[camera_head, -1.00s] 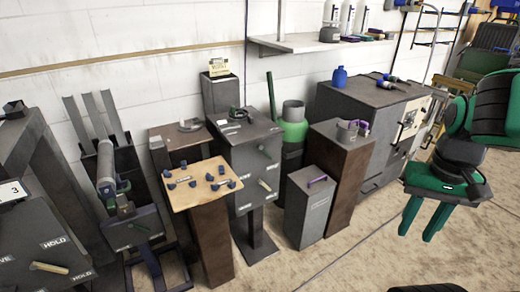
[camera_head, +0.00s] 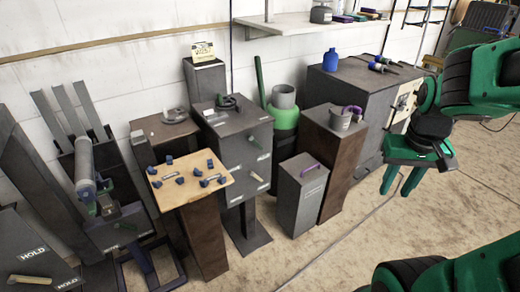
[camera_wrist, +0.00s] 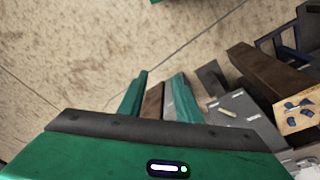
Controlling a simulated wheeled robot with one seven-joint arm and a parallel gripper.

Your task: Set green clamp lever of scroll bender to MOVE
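My gripper (camera_head: 400,182) hangs at the right in the head view, open and empty, well apart from the machines. Its two green fingers also show apart in the wrist view (camera_wrist: 159,85). A grey cabinet (camera_head: 232,140) stands mid-left, with a small green and dark device (camera_head: 228,101) on top and a pale lever (camera_head: 257,177) beside white labels on its front. At the left is a machine with a grey roller (camera_head: 84,165). At lower left a sloped panel has a pale lever (camera_head: 28,280) by a HOLD label. I cannot tell which is the scroll bender.
The floor (camera_head: 330,255) in front is clear.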

